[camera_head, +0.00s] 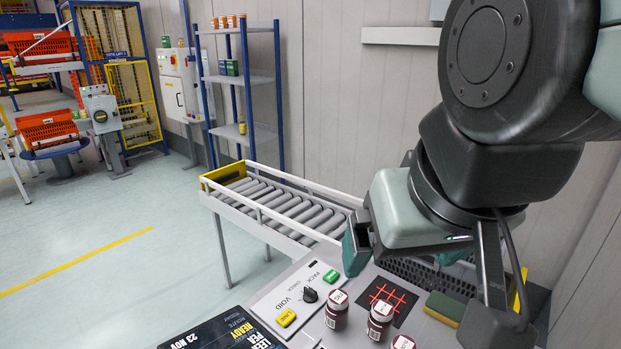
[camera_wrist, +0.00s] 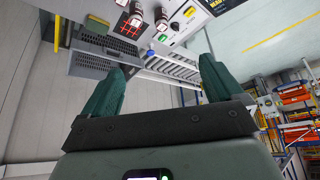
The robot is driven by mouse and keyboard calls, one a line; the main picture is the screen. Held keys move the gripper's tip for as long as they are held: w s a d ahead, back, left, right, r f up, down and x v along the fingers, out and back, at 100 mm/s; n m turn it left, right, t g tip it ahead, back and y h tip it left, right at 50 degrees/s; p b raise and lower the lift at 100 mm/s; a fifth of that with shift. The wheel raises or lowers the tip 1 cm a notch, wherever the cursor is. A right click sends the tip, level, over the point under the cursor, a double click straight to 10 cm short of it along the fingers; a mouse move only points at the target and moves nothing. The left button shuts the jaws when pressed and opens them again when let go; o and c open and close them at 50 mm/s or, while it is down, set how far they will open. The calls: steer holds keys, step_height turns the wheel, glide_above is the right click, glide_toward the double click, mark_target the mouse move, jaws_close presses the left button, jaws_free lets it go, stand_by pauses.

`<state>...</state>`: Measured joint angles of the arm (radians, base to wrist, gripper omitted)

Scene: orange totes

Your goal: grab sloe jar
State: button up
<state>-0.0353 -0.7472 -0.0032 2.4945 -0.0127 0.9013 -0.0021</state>
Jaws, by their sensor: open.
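Three dark red jars with pale, marked lids stand at the front of the grey workstation in the head view: a left jar (camera_head: 336,312), a middle jar (camera_head: 379,322) and a right jar (camera_head: 402,343), cut by the bottom edge. The lettering is too small to tell which is the sloe jar. Two jars also show at the top of the wrist view, one (camera_wrist: 136,16) beside the other (camera_wrist: 162,20). My gripper (camera_wrist: 160,68) is open and empty, its green fingers spread. In the head view it hangs above and behind the jars, touching none.
A black pad with a red grid (camera_head: 388,299) lies behind the jars, with a green-yellow sponge (camera_head: 445,308) to its right. A roller conveyor (camera_head: 290,207) and a dark mesh crate (camera_head: 425,276) are behind.

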steer(key=n+g, duration=0.6)
steer(key=n, duration=1.5)
glide_above(403, 344)
step_height(403, 344, down, 31)
steer(key=shift+d+f, duration=0.1)
steer(key=shift+d, duration=0.05)
steer(key=shift+n, duration=0.3)
step_height(403, 344, down, 5)
steer(key=shift+r, duration=0.1)
steer(key=shift+s+f, duration=0.2)
steer(key=shift+f, duration=2.85)
